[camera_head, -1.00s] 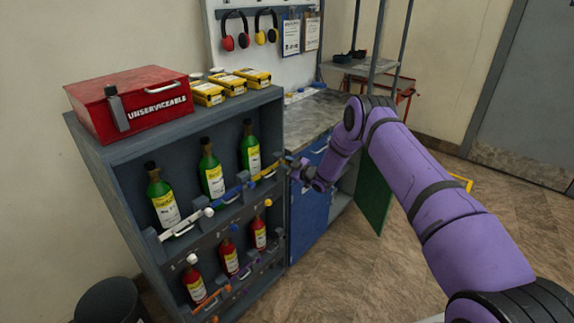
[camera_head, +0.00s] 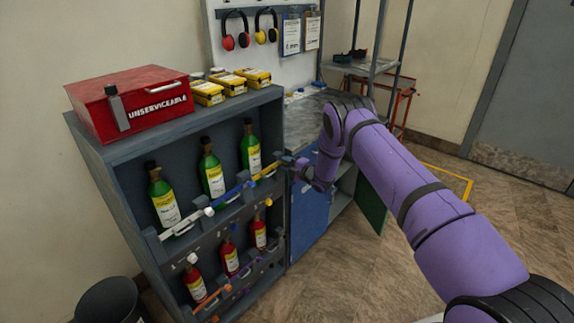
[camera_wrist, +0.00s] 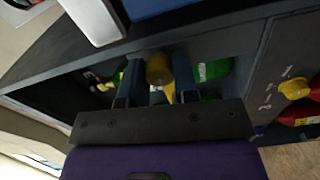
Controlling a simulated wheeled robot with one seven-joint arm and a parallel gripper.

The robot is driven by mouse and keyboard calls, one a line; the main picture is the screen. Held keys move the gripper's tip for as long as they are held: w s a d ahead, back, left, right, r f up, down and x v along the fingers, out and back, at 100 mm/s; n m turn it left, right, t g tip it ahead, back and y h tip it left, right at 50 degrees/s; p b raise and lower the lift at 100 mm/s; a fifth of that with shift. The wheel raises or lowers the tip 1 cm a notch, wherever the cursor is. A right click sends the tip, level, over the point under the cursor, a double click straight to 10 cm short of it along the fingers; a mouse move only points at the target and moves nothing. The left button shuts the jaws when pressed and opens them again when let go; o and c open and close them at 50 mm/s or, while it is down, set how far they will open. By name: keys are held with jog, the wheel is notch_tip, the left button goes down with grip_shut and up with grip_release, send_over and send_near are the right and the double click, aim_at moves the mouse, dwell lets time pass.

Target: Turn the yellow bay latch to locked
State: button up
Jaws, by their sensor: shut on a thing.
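The yellow bay latch (camera_head: 267,172) is at the right end of the upper row of the dark rack, in front of the rightmost green bottle (camera_head: 250,148). My gripper (camera_head: 288,162) is at its right end, by the rack's right edge. In the wrist view, my gripper (camera_wrist: 157,82) has its two fingers on either side of a round yellow knob (camera_wrist: 159,68) and is shut on it. Green bottle parts (camera_wrist: 213,70) show behind the fingers. The latch's exact angle is partly hidden by the gripper.
Blue (camera_head: 232,193) and white (camera_head: 188,223) latches cross the other upper bays. Red bottles (camera_head: 231,257) stand in the lower row. A red box (camera_head: 135,103) and yellow cases (camera_head: 208,92) sit on top. A blue cabinet door (camera_head: 309,205) is close to my gripper's right.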

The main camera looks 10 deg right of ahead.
jog(key=shift+f+n, duration=0.1)
jog(key=shift+n, duration=0.5)
jog(key=o, duration=0.9)
jog(key=v, duration=1.1)
